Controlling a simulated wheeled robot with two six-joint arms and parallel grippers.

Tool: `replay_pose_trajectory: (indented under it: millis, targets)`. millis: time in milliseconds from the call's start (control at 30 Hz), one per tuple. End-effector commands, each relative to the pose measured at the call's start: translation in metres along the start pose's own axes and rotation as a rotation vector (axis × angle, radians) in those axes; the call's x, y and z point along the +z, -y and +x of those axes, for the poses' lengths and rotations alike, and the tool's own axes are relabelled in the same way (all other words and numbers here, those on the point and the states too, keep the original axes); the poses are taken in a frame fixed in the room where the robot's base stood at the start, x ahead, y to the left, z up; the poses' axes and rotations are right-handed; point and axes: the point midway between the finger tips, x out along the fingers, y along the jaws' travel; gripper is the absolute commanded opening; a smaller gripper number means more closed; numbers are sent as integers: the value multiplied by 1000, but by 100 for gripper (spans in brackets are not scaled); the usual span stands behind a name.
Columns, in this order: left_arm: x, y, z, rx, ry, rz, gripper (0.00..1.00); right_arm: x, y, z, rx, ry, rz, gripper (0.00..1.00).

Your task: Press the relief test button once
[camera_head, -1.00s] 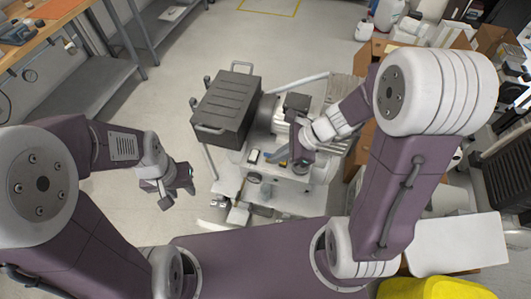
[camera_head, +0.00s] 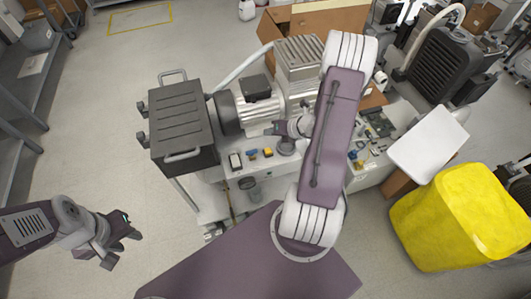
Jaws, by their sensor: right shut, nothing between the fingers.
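The compressor unit (camera_head: 250,112) stands on a white bench in the middle of the head view. Its front shelf holds small controls: a dark boxed part (camera_head: 235,161), a blue part (camera_head: 252,154), a yellow part (camera_head: 267,152) and a dark round part (camera_head: 287,147). I cannot tell which one is the relief test button. My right gripper (camera_head: 272,129) is shut and empty, just behind and above these controls, near the motor. My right forearm covers the bench to its right. My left gripper (camera_head: 122,246) is open and empty, low at the left, away from the bench.
A dark grey box with handles (camera_head: 180,122) stands at the bench's left end. A yellow bin (camera_head: 455,215) and a white panel (camera_head: 428,142) are at the right. An open cardboard box (camera_head: 305,20) is behind. The floor at left is clear.

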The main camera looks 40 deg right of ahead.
Motion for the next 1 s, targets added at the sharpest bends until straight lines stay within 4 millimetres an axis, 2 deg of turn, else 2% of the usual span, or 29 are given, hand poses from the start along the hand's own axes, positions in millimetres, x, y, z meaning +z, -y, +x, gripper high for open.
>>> replay_pose_trajectory:
  millis: [367, 533, 1000]
  targets:
    - [0, 0, 1, 0, 0, 0, 36, 0, 3, -1, -4, 5, 4, 0]
    - [1, 0, 9, 0, 0, 0, 36, -4, 7, 5, -4, 5, 3, 0]
    - [7, 1, 68, 0, 0, 0, 36, -37, 41, 51, -5, 5, 3, 0]
